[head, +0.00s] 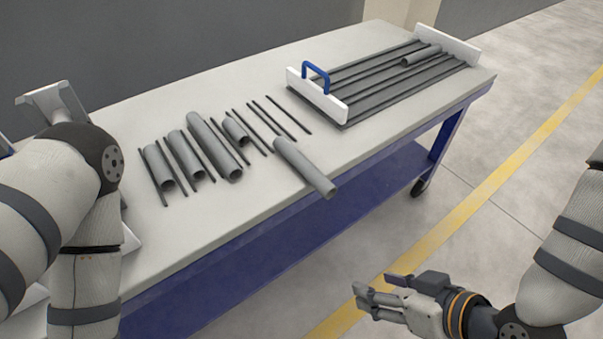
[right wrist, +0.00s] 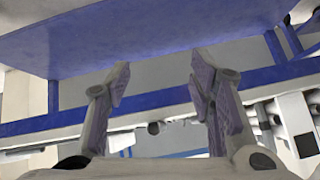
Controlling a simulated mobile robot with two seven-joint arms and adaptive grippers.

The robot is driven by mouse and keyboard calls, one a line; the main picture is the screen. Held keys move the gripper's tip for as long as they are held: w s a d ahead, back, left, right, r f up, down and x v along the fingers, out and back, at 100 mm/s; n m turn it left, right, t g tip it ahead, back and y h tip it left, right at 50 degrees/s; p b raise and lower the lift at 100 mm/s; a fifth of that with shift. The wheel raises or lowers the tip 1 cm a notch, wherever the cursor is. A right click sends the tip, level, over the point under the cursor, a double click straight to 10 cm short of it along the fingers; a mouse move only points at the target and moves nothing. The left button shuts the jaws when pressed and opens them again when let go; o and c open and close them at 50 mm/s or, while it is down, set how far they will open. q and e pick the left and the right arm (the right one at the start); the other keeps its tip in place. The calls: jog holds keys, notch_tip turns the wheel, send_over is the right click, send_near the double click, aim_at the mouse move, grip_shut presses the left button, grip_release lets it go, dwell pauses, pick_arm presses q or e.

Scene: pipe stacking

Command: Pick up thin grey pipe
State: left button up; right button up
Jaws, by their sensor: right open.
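Several thin dark grey pipes lie on the white table top in the head view; one thin pipe (head: 273,116) lies right of the short thick pipe, and another (head: 154,175) lies at the left end of the row. Several thick grey pipes lie among them, and one thick pipe (head: 305,167) juts over the table's front edge. My right gripper (head: 372,292) is open and empty, in front of the table and away from the pipes. In the right wrist view its two fingers (right wrist: 157,85) are spread with nothing between them. My left gripper is not clearly visible.
A rack (head: 385,84) with white end plates, a blue handle (head: 316,76) and several dark rods stands at the far right of the table (head: 240,235). A short grey pipe (head: 421,55) lies on it. The table has a blue lower shelf (head: 385,168). The floor at right is clear.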

aim_at(332, 191)
jog(key=w+r+n+t+y+b, duration=0.15)
jog(key=w+r+t, duration=0.25)
jog(key=w+r, duration=0.45)
jog(key=shift+n+y, duration=0.35)
jog(key=shift+n, duration=0.1)
jog(key=b+x, duration=0.2)
jog(key=x, duration=0.1)
jog(key=b+x, duration=0.2)
jog(key=x, duration=0.1)
jog(key=shift+w+a+f+b, duration=0.1)
jog(key=shift+a+f+b, duration=0.1)
jog(key=shift+a+b, duration=0.25)
jog(key=x, duration=0.2)
jog(key=r+x, duration=0.1)
jog(key=x, duration=0.2)
jog(key=shift+w+a+f, duration=0.1)
jog(key=shift+w+a, duration=0.15)
jog(key=shift+a, duration=0.05)
pick_arm(q)
jog(key=s+f+g, duration=0.2)
jog(key=s+f, duration=0.3)
jog(key=f, duration=0.2)
jog(key=shift+d, duration=0.45)
pick_arm(e)
grip_shut()
